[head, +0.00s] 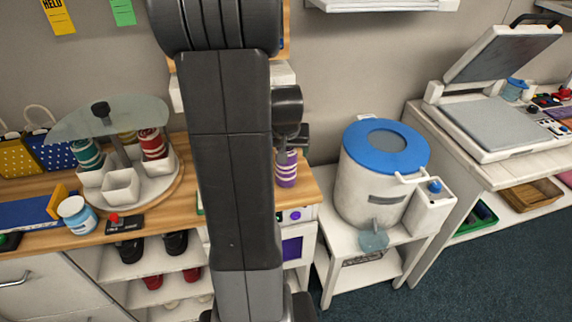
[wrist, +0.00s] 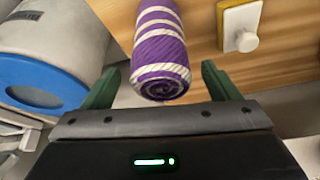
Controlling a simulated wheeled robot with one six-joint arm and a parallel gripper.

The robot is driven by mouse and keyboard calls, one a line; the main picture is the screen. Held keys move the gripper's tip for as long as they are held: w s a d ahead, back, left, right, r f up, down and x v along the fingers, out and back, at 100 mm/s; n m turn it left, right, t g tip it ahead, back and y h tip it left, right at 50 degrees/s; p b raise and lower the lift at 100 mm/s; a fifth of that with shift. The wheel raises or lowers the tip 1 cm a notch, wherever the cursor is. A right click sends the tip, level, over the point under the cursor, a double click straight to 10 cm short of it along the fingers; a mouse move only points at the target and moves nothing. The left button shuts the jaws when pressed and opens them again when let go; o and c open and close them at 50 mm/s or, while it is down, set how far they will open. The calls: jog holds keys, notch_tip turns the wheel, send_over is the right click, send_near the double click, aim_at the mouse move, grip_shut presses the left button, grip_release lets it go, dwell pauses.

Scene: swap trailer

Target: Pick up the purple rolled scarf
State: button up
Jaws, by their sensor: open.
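The purple rolled scarf (head: 286,168) has white stripes and stands upright near the right end of the wooden counter in the head view, partly hidden by my arm. In the wrist view the scarf (wrist: 160,55) shows its spiral rolled end towards me, between and just beyond the two green fingertips. My gripper (wrist: 155,88) is open, with a finger on either side of the scarf and a gap on both sides. In the head view my gripper is mostly hidden behind my arm, close to the scarf.
A white tub with a blue lid (head: 388,147) stands right of the counter. A carousel with white cups (head: 122,186) and rolled scarves is on the left. A white knob on a plate (wrist: 241,28) is right of the scarf. The dark floor (head: 500,260) at right is clear.

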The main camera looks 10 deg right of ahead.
jog(key=shift+w+x, duration=0.2)
jog(key=shift+x, duration=1.6)
jog(key=shift+r, duration=0.1)
jog(key=c, duration=1.1)
jog(key=shift+r, duration=0.1)
